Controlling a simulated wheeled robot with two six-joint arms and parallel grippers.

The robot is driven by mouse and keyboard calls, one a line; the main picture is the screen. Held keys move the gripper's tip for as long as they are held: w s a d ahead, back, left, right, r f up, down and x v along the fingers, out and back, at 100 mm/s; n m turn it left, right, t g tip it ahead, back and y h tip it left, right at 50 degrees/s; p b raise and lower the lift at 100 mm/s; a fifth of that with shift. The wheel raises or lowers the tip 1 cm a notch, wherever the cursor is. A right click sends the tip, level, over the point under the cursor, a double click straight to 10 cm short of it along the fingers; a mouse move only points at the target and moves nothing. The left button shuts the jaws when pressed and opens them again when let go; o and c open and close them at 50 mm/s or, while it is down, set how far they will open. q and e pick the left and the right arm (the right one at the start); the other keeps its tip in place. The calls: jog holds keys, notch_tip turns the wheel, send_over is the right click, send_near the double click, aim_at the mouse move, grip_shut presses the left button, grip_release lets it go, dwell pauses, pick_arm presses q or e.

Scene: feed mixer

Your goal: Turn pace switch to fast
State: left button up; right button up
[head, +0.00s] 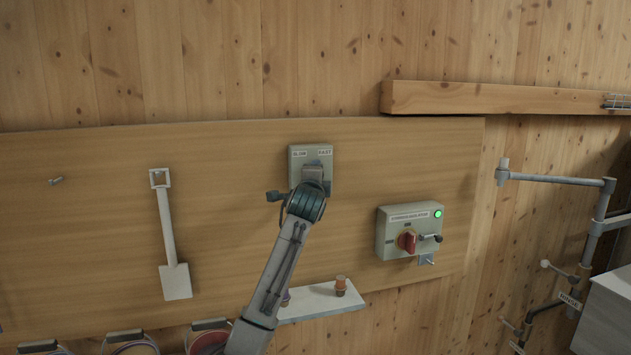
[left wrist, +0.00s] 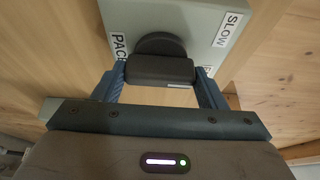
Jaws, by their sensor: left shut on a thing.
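The pace switch box (head: 296,165) is a grey box on the wooden board, labelled SLOW at left and FAST at right in the head view. In the left wrist view the box (left wrist: 195,20) shows SLOW and PACE labels, and its dark switch knob (left wrist: 160,68) sits between the two blue fingers. My left gripper (left wrist: 160,82) is shut on the knob. In the head view the left gripper (head: 312,180) is in front of the box and hides most of the knob, so its pointing direction is unclear. My right gripper is not in view.
A grey isolator box (head: 392,232) with a red rotary handle (head: 407,240) and green lamp is to the right. A white scraper (head: 170,235) hangs at left. A small shelf (head: 320,301) is below. Pipes (head: 550,180) stand at far right.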

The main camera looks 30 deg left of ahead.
pick_arm(q)
jog(key=shift+f, duration=0.1)
jog(key=o, duration=1)
jog(key=b+v, duration=0.5)
jog(key=v, duration=0.5)
jog(key=shift+s+d, duration=0.2)
jog(key=shift+s, duration=0.15)
